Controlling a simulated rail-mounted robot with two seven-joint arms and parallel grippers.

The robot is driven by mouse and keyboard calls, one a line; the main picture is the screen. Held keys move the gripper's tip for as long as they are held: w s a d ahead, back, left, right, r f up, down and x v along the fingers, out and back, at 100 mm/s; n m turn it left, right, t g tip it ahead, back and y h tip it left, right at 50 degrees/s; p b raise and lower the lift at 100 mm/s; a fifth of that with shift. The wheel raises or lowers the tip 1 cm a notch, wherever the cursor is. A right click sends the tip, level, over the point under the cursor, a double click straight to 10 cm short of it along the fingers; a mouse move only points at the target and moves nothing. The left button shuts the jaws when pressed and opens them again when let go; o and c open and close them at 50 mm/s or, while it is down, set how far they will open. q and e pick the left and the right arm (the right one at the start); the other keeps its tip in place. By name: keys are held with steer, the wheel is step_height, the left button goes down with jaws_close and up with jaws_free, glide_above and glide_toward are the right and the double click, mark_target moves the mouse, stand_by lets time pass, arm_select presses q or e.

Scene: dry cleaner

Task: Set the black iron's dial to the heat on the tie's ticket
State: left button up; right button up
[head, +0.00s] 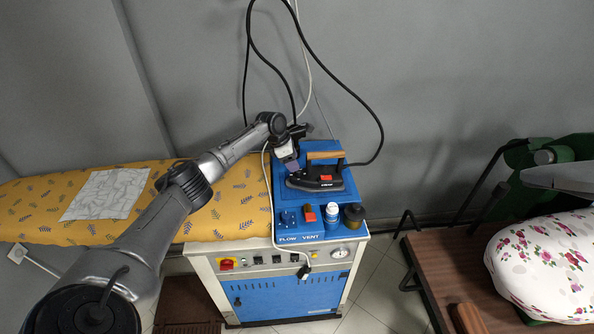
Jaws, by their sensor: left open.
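The black iron (316,183) with a wooden handle sits on the blue top of the ironing station. A small red mark shows on its body; its dial is too small to make out. My left gripper (291,168) is open at the iron's left rear end, close above or beside it. I cannot tell whether the fingers touch the iron. My right gripper is out of view. I see no tie and no readable ticket.
The blue station top (300,204) carries a red switch (309,213), a white-and-blue bottle (333,213) and a dark jar (353,215). A black cable loops behind the iron. A pale patterned cloth (107,193) lies on the yellow board (40,205). A floral padded form (540,265) stands right.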

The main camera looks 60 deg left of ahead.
mark_target(298, 172)
arm_select(q)
steer(key=shift+b+x, duration=0.4)
steer(key=shift+x, duration=1.85)
steer(key=shift+c, duration=0.5)
steer(key=shift+r, duration=0.1)
steer(key=c, duration=0.8)
steer(key=shift+r+p, duration=0.2)
steer(key=shift+p, duration=0.15)
steer(key=p, duration=0.2)
steer(key=m+p, duration=0.1)
steer(key=p, duration=0.2)
steer(key=shift+w+a+r, duration=0.2)
steer(key=shift+r, duration=0.15)
steer(key=f+m+b, duration=0.1)
steer(key=m+h+b, duration=0.1)
steer(key=b, duration=0.1)
steer(key=shift+s+d+f+m+g, duration=0.15)
steer(key=shift+f+m+g, duration=0.2)
steer(key=shift+m+g, duration=0.05)
steer(key=shift+s+r+m+h+b, duration=0.15)
steer(key=shift+m+h+b, duration=0.2)
steer(key=shift+b, duration=0.35)
